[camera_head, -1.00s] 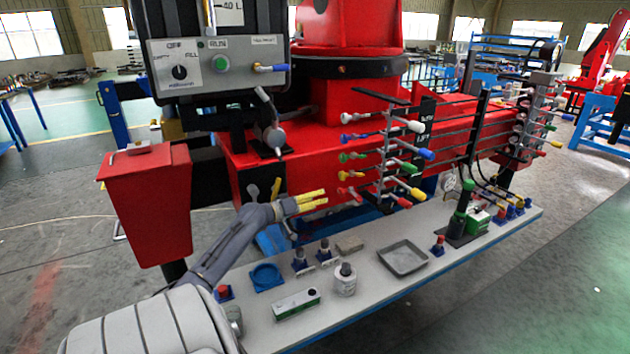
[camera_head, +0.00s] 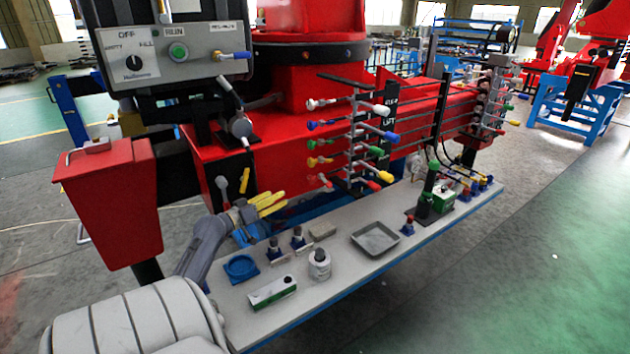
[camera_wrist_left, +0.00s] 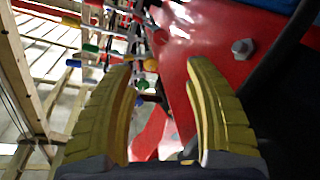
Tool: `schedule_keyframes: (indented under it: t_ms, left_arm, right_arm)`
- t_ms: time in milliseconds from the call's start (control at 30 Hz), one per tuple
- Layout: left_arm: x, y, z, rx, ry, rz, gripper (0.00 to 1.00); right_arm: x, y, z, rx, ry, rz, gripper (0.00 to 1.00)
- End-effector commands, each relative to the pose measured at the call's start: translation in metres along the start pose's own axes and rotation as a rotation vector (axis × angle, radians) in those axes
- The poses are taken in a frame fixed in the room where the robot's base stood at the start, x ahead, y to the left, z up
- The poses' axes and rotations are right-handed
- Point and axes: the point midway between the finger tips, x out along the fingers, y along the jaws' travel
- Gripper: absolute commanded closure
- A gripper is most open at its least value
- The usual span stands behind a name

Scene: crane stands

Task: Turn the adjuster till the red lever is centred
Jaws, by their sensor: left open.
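The near lever bank stands on the red crane beam (camera_head: 235,155), with coloured levers on both sides. Its lowest levers are red, one on the left (camera_head: 318,181) and one on the right (camera_head: 372,185). I cannot tell which part is the adjuster, or whether a red lever is centred. My left gripper (camera_head: 280,200) has yellow fingers and is open and empty, low in front of the beam, left of the red levers and apart from them. In the left wrist view its fingers (camera_wrist_left: 160,72) stand apart, with blurred coloured knobs beyond. My right gripper is not in view.
A pale bench (camera_head: 345,275) runs below the beam, with a grey tray (camera_head: 375,238), a white bottle (camera_head: 319,265) and a green-white box (camera_head: 272,291). A control box (camera_head: 175,55) hangs at upper left, above a red bin (camera_head: 110,205). A second lever bank (camera_head: 492,100) stands farther right.

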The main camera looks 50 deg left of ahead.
Motion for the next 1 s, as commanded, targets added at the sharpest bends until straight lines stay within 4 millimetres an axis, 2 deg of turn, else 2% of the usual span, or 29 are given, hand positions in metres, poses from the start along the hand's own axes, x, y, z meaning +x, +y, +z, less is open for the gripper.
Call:
schedule_keyframes:
  t_ms: [167, 600, 1000]
  left_arm:
    - [0.016, 0.001, -0.001, 0.011, 0.001, 0.002, 0.47]
    - [0.089, 0.001, -0.002, 0.009, 0.002, 0.001, 0.47]
    - [0.145, 0.001, -0.001, 0.008, 0.0, 0.001, 0.47]
  right_arm:
    - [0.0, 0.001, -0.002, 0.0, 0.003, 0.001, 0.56]
    - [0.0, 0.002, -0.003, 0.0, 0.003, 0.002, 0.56]
    - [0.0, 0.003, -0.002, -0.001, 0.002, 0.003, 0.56]
